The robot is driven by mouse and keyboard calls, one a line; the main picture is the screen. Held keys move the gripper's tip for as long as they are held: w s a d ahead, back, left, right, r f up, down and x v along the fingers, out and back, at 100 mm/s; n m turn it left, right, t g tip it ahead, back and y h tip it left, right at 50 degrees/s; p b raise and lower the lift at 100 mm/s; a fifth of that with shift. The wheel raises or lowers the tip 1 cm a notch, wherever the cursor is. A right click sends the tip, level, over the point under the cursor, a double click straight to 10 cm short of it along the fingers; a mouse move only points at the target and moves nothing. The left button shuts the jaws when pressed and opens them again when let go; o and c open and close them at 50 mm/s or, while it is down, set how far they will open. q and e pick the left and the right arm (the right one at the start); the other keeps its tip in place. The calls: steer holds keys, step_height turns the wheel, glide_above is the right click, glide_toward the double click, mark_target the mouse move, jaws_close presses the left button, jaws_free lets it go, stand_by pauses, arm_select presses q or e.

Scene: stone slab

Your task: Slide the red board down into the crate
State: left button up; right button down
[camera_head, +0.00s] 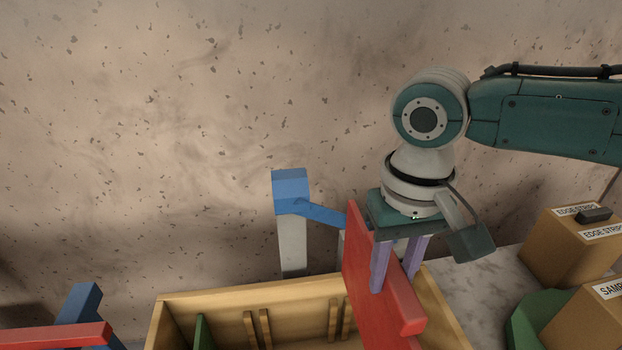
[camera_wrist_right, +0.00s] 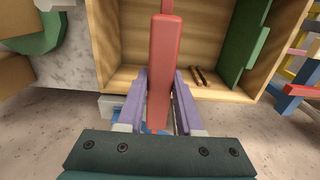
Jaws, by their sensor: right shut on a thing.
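The red board (camera_head: 372,285) stands on edge at the right side of the wooden crate (camera_head: 240,297). My right gripper (camera_head: 394,282) has its purple fingers shut on the board's upper edge, one on each side. The right wrist view shows the same grip (camera_wrist_right: 159,105) and the board's top edge (camera_wrist_right: 163,65) running across the crate (camera_wrist_right: 115,40). The board's lower edge is hidden, so I cannot tell whether it sits in a slot. A green board (camera_head: 202,332) stands in the crate's left part. My left gripper is not in view.
A post with a blue top (camera_head: 291,192) stands behind the crate. Labelled cardboard boxes (camera_head: 565,250) and a green object (camera_head: 527,322) are at the right. A rack with coloured bars (camera_head: 55,335) is at the lower left. Slat pairs (camera_head: 258,328) line the crate's far wall.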

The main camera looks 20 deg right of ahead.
mark_target(390, 319)
steer(key=shift+r+p, duration=0.1)
steer(key=shift+p, duration=0.25)
stand_by(0.3)
stand_by(0.4)
steer(key=shift+p, duration=0.35)
steer(key=shift+f, duration=0.2)
stand_by(0.3)
steer(key=shift+f+b, duration=1)
steer(key=shift+f, duration=0.65)
steer(key=shift+r+p, duration=0.1)
steer(key=shift+p, duration=0.2)
